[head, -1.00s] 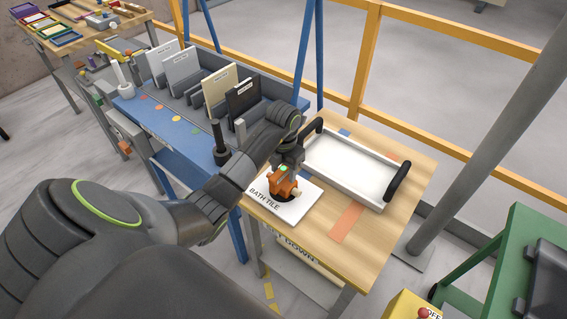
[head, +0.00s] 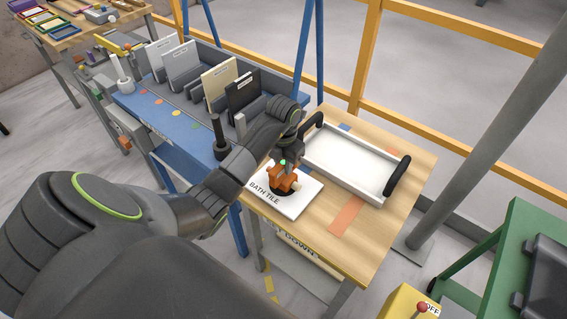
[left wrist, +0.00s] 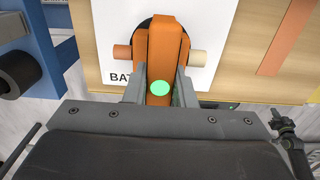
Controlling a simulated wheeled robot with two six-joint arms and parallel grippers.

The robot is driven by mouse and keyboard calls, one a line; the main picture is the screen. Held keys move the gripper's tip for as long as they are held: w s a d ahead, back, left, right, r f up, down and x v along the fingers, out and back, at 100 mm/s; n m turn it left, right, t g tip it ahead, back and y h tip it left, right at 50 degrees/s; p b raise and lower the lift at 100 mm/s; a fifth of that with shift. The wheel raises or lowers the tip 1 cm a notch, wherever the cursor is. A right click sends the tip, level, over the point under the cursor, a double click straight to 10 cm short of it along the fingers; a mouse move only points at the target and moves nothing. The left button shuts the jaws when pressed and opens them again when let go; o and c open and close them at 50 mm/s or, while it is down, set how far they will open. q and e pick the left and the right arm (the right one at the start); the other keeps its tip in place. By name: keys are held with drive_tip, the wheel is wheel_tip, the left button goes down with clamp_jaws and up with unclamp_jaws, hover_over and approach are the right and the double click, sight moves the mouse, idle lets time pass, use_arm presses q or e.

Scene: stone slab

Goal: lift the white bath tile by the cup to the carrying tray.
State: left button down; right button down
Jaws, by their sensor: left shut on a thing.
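The white bath tile (head: 310,197), lettered "BATH TILE", is at the left front of the wooden table, left of the carrying tray. An orange suction cup holder (head: 281,181) with a dark round pad is on the tile's face. My left gripper (head: 288,166) is shut on the orange cup. The left wrist view shows the cup (left wrist: 162,50) between its fingers and the tile (left wrist: 110,50) under it. Whether the tile touches the table is hard to tell. The white carrying tray (head: 345,168) with black end handles is empty. My right gripper is not in view.
A blue rack (head: 180,128) with several upright tile samples stands left of the wooden table (head: 385,240). An orange strip (head: 346,216) marks the tabletop in front of the tray. A green bench (head: 500,260) stands at right, and a yellow railing (head: 450,60) runs behind.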

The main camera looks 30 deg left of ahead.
use_arm(q)
wheel_tip(320, 180, up, 13)
drive_tip(key=p, duration=0.8)
drive_tip(key=shift+f+p, duration=0.2)
drive_tip(key=shift+p, duration=0.15)
idle(0.4)
drive_tip(key=shift+w, duration=0.1)
drive_tip(key=w+b, duration=0.1)
drive_tip(key=w+d+b, duration=0.2)
drive_tip(key=w, duration=0.1)
drive_tip(key=shift+d, duration=0.25)
idle(0.4)
